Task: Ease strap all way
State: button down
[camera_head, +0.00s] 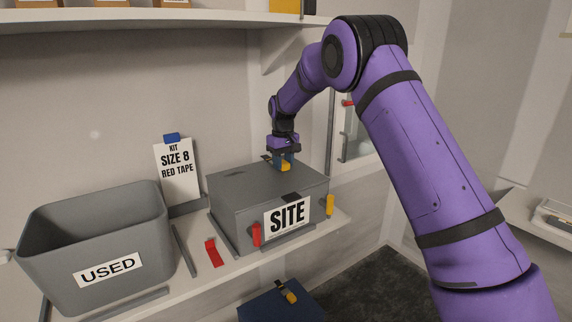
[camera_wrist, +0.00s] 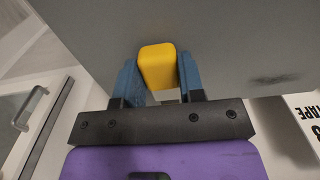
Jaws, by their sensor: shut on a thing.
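The grey box labelled SITE (camera_head: 236,191) stands on the bench shelf. My gripper (camera_head: 284,163) is above its top, at the back right part, pointing down. Its blue fingers are shut on a yellow block-like piece (camera_head: 286,166), which also shows between the fingers in the wrist view (camera_wrist: 157,66). Whether this piece is the end of a strap I cannot tell. A red tab (camera_head: 256,235) and a yellow tab (camera_head: 330,205) are on the front of the box, left and right of the label. A flat red strip (camera_head: 214,252) lies on the shelf to the left of the box.
A grey bin labelled USED (camera_head: 150,215) stands at the left. A card reading KIT SIZE 8 RED TAPE (camera_head: 177,170) stands behind, between bin and box. A dark blue box (camera_head: 262,308) with a yellow piece is below the shelf edge. An upper shelf (camera_head: 150,18) overhangs.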

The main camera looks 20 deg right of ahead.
aim_at(284, 162)
jog(key=c, duration=0.7)
grip_release()
notch_tip(284, 162, up, 11)
jog(key=shift+f, duration=0.1)
jog(key=s+d+r+m+t, duration=0.1)
jog(key=s+d+r, duration=0.1)
jog(key=s+r, duration=0.45)
jog(key=s+d+r+t, duration=0.1)
jog(key=s+d+r, duration=0.15)
jog(key=s, duration=0.75)
jog(key=s+d+r+m+t, duration=0.1)
jog(key=s+r, duration=0.4)
jog(key=s, duration=0.3)
jog(key=s+f, duration=0.2)
jog(key=s, duration=0.7)
jog(key=s+d+f+m+t, duration=0.1)
jog(key=s+f, duration=0.1)
jog(key=s, duration=0.7)
jog(key=s+d+f+t, duration=0.1)
jog(key=s+f, duration=0.1)
jog(key=s, duration=0.7)
jog(key=shift+d+f+m, duration=0.15)
jog(key=shift+d+m, duration=0.05)
jog(key=shift+m, duration=0.1)
